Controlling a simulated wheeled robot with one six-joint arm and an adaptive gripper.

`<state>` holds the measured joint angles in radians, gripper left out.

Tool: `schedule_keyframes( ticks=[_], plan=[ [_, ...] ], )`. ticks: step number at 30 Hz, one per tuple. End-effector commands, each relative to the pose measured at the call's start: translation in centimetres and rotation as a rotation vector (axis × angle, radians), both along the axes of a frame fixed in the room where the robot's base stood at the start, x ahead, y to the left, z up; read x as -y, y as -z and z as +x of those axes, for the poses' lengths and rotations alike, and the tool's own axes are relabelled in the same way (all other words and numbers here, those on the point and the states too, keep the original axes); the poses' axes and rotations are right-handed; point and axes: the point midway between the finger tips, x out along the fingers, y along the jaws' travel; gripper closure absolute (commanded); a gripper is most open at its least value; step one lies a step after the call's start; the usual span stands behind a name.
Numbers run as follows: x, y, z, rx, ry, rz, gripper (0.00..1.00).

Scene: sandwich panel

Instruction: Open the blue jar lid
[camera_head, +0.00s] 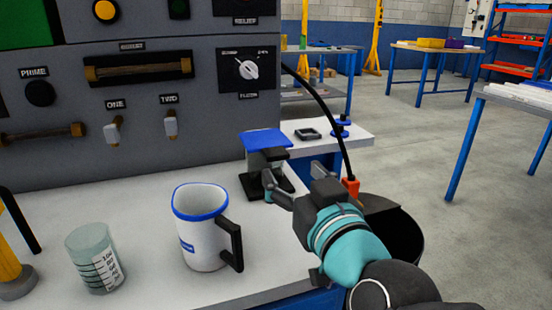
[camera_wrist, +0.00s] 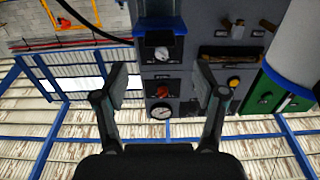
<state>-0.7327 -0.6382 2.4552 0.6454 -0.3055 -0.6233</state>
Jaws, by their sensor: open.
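A blue lid (camera_head: 264,138) sits on a squarish grey jar (camera_head: 262,158) on the white bench, just right of the panel. In the wrist view, which is upside down, the blue lid (camera_wrist: 160,27) shows at the top centre, beyond the fingers. In the wrist view my gripper (camera_wrist: 162,82) is open, with nothing between the fingertips. Contact with the jar cannot be told. The lower jar is partly hidden.
A white mug (camera_head: 200,235) with a blue rim and black handle stands left of my gripper. A clear beaker (camera_head: 93,258) stands further left. The grey panel (camera_head: 150,150) rises behind. A black tray (camera_head: 307,134) and a blue item (camera_head: 341,127) lie on the bench behind right.

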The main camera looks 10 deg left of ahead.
Motion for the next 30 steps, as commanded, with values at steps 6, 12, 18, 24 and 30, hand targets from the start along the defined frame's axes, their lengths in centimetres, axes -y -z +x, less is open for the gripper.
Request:
schedule_keyframes(
  ticks=[6,12,18,24,30],
  plan=[
    [-1.7,0.4,2.9,-0.002,0.001,-0.001,0.29],
    [-3.2,0.3,5.3,-0.001,0.001,-0.002,0.29],
    [-4.3,0.1,7.1,-0.001,0.0,0.0,0.29],
    [-4.8,0.1,7.8,-0.001,0.0,-0.001,0.29],
    [-4.8,0.0,7.9,-0.001,0.0,0.001,0.29]
  ],
)
